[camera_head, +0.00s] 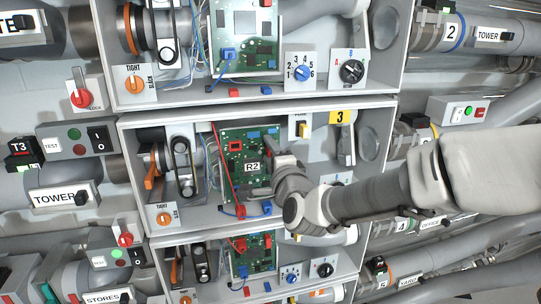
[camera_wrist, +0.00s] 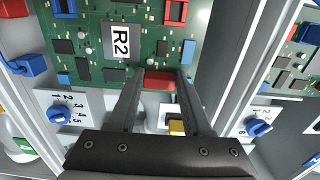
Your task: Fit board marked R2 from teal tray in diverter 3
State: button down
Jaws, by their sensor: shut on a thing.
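A red wire crosses the board's left side. A blue plug (camera_head: 240,210) and a red plug (camera_head: 265,207) are at its foot.
Housings with similar boards are above (camera_head: 252,35) and below (camera_head: 258,250).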

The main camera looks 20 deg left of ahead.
jog(key=shift+w+a+b, duration=0.3)
jog(key=shift+w+a, duration=0.05)
jog(key=shift+w, duration=0.15)
dwell(0.4)
jog(key=shift+b, duration=0.5)
dwell(0.6)
jog(key=shift+w+a+b, duration=0.25)
jog(key=shift+w+b, duration=0.1)
jog(key=shift+w, duration=0.15)
dwell(0.5)
jog(key=shift+b, duration=0.55)
dwell(0.9)
jog(key=shift+w+a, duration=0.15)
jog(key=shift+w, duration=0.05)
jog(key=shift+c, duration=1.3)
grip_release()
jog(key=shift+s, duration=0.1)
